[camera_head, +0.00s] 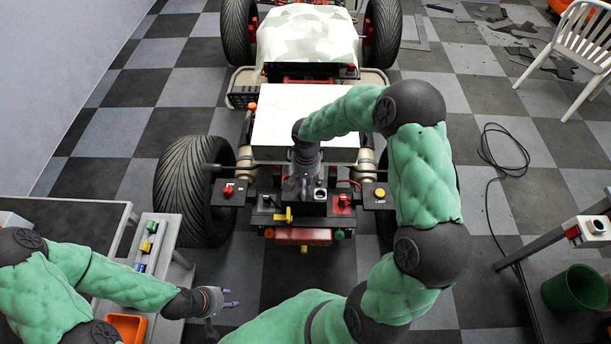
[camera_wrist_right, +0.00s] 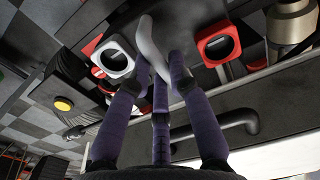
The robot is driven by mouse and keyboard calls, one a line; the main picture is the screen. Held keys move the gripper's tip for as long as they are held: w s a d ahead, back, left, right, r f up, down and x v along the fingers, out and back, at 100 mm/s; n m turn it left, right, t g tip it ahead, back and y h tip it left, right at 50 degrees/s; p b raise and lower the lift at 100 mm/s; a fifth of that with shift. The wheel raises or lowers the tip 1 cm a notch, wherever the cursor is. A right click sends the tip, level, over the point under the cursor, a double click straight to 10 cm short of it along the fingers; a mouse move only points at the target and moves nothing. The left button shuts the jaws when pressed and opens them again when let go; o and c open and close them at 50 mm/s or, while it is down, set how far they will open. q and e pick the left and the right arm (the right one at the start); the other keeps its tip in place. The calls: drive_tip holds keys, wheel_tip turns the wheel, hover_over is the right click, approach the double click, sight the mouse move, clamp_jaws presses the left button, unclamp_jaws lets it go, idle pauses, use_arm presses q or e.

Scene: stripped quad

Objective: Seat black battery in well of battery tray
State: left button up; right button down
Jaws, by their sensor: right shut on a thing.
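My right gripper (camera_head: 300,190) reaches down over the front of the quad. It is shut on a pale grey curved strap-like part (camera_wrist_right: 150,45), seen between its purple fingers in the right wrist view (camera_wrist_right: 160,75). A black block (camera_head: 312,209), which looks like the battery, is directly below the gripper; the strap appears to belong to it. The battery tray's well is hidden under the block and fingers, so I cannot tell how deep the block sits. My left gripper (camera_head: 231,298) is open and empty at lower left, apart from the quad.
A red switch (camera_head: 228,190) and a yellow button (camera_head: 381,193) flank the tray area. A side table (camera_head: 152,245) with small coloured parts and an orange bin (camera_head: 127,327) are at left.

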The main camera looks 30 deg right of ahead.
drive_tip(key=shift+w+f+b, duration=0.15)
drive_tip(key=shift+f+b, duration=0.9)
drive_tip(key=shift+f, duration=1.95)
drive_tip(key=c, duration=1.1)
unclamp_jaws()
drive_tip(key=shift+s+f, duration=0.1)
drive_tip(key=shift+s, duration=0.1)
drive_tip(key=shift+c, duration=0.2)
wheel_tip(320, 180, up, 12)
drive_tip(key=p, duration=0.4)
